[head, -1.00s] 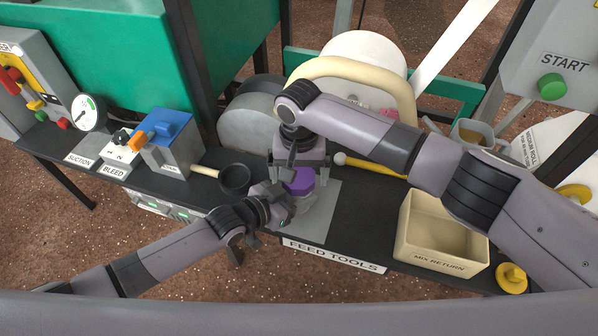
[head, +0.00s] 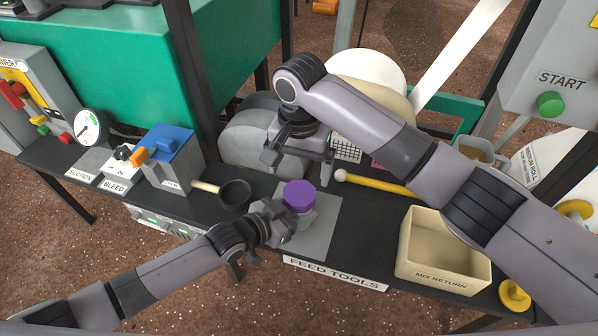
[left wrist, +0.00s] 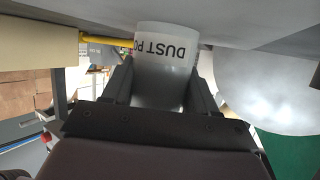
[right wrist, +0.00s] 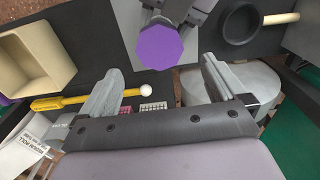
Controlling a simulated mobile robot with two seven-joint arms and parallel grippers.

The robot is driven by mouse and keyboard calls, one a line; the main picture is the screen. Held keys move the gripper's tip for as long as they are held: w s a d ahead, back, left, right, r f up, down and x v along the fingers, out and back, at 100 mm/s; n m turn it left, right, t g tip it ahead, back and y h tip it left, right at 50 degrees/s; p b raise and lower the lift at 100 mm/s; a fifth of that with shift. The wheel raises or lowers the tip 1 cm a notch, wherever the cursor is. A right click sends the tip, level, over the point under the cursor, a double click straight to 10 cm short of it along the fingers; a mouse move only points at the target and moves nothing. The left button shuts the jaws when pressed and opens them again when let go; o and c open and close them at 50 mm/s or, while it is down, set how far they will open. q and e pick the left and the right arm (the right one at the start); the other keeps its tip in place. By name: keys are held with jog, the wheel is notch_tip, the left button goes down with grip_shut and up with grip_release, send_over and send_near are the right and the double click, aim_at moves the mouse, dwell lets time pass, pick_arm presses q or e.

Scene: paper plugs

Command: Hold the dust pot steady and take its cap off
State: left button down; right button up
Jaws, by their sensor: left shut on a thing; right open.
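The dust pot (left wrist: 165,55), pale grey with black lettering, stands between the fingers of my left gripper (left wrist: 165,80), which is shut on its body. In the head view my left gripper (head: 282,222) reaches it from the left. The purple faceted cap (head: 299,194) sits on top of the pot; it also shows in the right wrist view (right wrist: 164,46). My right gripper (head: 297,171) is open and empty, beyond and above the cap, apart from it. The right wrist view shows its two fingers (right wrist: 158,78) spread wide with nothing between them. Most of the pot's body is hidden in the head view.
The pot is on a grey pad (head: 322,232) on the black shelf. A black cup with a wooden handle (head: 235,194) is to the left. A yellow stick with a white ball (head: 375,183) and the cream mix return bin (head: 408,235) are to the right. A grey drum (head: 250,140) is behind.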

aim_at(299, 193)
jog(key=shift+f, duration=3.9)
jog(key=c, duration=1.1)
jog(key=shift+n, duration=1.6)
